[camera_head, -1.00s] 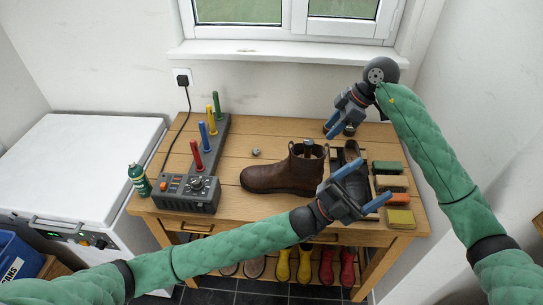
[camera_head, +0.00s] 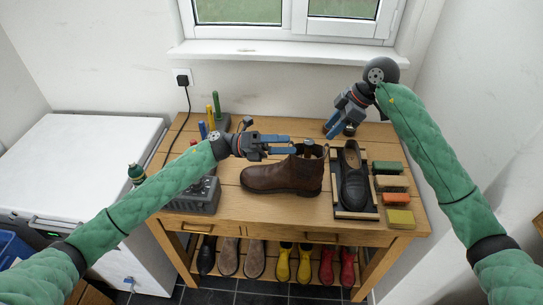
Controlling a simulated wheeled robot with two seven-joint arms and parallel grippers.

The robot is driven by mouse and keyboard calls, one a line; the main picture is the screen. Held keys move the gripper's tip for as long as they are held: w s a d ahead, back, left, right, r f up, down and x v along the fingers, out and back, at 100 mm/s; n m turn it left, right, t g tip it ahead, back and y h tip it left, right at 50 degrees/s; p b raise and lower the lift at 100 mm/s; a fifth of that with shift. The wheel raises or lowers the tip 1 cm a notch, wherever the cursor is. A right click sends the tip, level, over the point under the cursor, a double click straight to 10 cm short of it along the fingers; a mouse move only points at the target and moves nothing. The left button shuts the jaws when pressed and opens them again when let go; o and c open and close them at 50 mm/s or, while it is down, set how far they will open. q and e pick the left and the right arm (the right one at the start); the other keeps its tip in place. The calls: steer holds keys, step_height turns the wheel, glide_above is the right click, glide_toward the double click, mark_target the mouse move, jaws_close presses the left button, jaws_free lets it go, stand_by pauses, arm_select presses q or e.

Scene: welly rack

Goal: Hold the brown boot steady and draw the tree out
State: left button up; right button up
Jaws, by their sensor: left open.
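The brown boot (camera_head: 283,178) stands upright on the wooden bench, toe to the left. The tree's grey handle end (camera_head: 308,146) shows at the boot's top opening; the rest of the tree is hidden inside. My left gripper (camera_head: 291,145) is open just left of the boot's opening, level with the top of the shaft, its fingers pointing right. It appears empty, and I cannot tell whether it touches the boot. My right gripper (camera_head: 338,126) is behind the boot to the right, near the back of the bench; its jaw opening is not clear.
A black shoe (camera_head: 353,178) lies in a dark tray right of the boot, beside several brushes or blocks (camera_head: 391,184). Boots and shoes stand on the lower shelf (camera_head: 283,266).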

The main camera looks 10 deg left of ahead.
arm_select(q)
steer(key=w+a+f+m+y, duration=0.2)
steer(key=a+y, duration=0.1)
steer(key=m+t+y, duration=0.4)
steer(key=m+y, duration=0.5)
steer(key=y, duration=0.5)
glide_above(278, 166)
steer(key=s+a, duration=0.2)
step_height(278, 166, down, 8)
steer(key=shift+d, duration=0.1)
steer(key=shift+x, duration=3.85)
steer(key=shift+w, duration=0.1)
steer(key=shift+c, duration=0.5)
